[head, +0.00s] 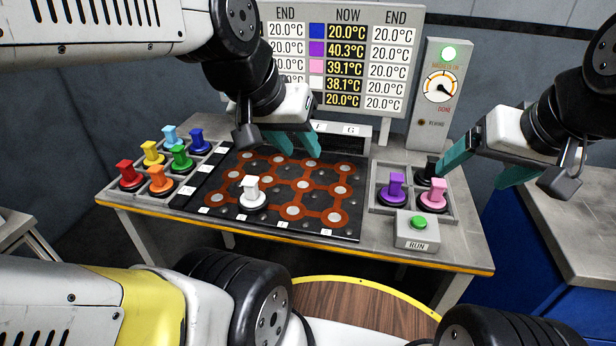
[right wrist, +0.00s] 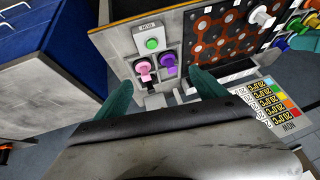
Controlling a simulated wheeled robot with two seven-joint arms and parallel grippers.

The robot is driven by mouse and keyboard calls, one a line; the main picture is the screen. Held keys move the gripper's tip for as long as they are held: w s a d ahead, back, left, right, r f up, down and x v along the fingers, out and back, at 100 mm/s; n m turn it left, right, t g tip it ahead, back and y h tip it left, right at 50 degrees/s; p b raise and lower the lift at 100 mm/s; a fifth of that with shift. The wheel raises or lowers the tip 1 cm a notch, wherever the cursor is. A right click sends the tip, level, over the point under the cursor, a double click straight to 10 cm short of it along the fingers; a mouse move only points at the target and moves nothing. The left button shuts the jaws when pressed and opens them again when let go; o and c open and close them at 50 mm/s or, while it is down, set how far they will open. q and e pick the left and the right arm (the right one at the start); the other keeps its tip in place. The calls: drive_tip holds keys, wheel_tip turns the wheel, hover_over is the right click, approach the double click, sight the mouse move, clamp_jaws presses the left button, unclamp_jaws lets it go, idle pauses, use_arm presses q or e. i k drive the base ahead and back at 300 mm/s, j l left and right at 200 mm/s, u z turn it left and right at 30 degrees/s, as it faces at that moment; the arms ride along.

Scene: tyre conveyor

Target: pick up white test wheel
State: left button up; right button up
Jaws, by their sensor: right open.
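My right gripper (head: 470,178) is over the right edge of the table, far from the white wheel. Its fingers are wide apart and empty, also in the right wrist view (right wrist: 160,88).
A right tray (head: 385,209) holds purple (head: 397,187), pink (head: 434,195) and black (head: 430,168) wheels. The RUN box (head: 417,230) stands before it. Several coloured wheels stand in the left tray. A temperature display (head: 345,12) and dial panel (head: 438,100) rise behind.

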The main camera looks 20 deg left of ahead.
sight(253, 201)
drive_tip(key=l+u, duration=0.1)
drive_tip(key=u, duration=0.3)
drive_tip(key=i+l+u, duration=0.1)
drive_tip(key=u, duration=0.3)
drive_tip(key=l+u, duration=0.2)
drive_tip(key=u, duration=0.15)
drive_tip(key=l+u, duration=0.15)
drive_tip(key=u, duration=0.25)
